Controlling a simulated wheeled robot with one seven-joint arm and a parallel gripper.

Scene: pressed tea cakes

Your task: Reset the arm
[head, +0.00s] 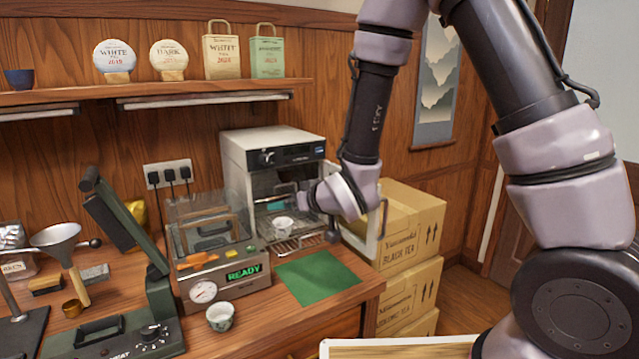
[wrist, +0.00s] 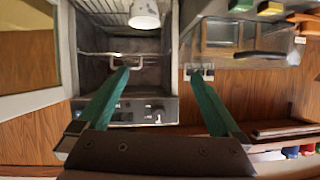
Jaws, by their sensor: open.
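My gripper (wrist: 163,78) is open in the wrist view, its two teal fingers spread apart with nothing between them. In the head view my arm reaches down from the upper right, and its wrist end is in front of the open white oven-like machine (head: 240,150). Part of the gripper is hard to make out there. A small white cup (head: 283,226) stands on the wire rack at the machine's opening, apart from the fingers. The cup also shows at the top of the wrist view (wrist: 145,14).
The machine's door (head: 372,232) stands open on the right, close to my wrist. Cartons (head: 410,285) are stacked beyond it. A clear-lidded device reading READY (head: 225,280), a patterned cup (head: 220,316) and a green mat (head: 318,283) are on the counter. The mat is bare.

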